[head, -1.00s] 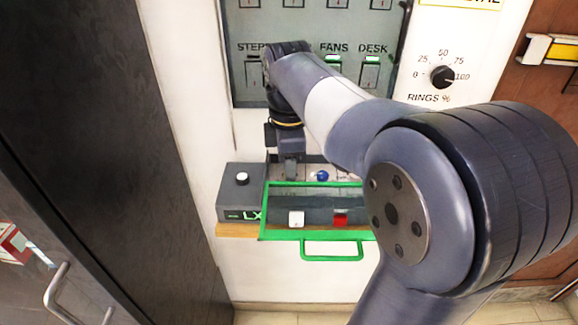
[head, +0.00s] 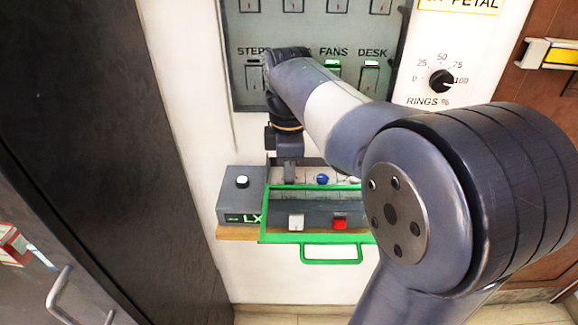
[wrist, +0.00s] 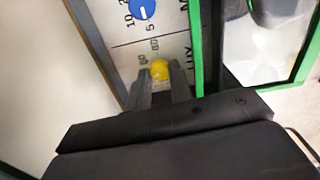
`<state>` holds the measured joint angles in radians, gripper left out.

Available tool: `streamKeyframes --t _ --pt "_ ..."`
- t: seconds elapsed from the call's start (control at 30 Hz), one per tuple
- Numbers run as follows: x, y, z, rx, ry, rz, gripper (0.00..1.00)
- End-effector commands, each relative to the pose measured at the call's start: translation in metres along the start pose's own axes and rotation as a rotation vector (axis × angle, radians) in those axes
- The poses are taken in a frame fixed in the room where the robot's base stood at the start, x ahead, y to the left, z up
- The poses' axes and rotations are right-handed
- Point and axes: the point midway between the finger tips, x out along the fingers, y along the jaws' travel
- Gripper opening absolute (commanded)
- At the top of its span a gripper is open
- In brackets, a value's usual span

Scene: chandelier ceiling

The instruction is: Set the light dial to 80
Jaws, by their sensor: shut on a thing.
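A small yellow dial (wrist: 160,69) sits on a white panel in the wrist view, with the marks 60 and 80 and the letters LUX beside it. My gripper (wrist: 161,82) is shut on this dial, one finger on each side. Its pointer is hidden, so I cannot tell its setting. In the head view my gripper (head: 290,176) points down behind the green frame of the LX console (head: 241,205), and the yellow dial is hidden there.
A blue dial (wrist: 142,8) is close by on the same panel. A green-edged clear cover (head: 331,261) with a handle stands in front. Behind are a grey switch panel (head: 243,30) and the RINGS dial (head: 441,81). A dark cabinet is at the left.

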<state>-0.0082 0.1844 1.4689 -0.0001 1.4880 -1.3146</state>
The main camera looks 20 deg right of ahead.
Motion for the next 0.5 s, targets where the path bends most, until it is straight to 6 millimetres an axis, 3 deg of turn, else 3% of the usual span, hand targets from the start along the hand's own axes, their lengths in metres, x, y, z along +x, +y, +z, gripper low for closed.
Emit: streamKeyframes --t 0.5 --pt "-0.0040 0.0001 0.0001 0.424 -0.001 -0.002 0.00"
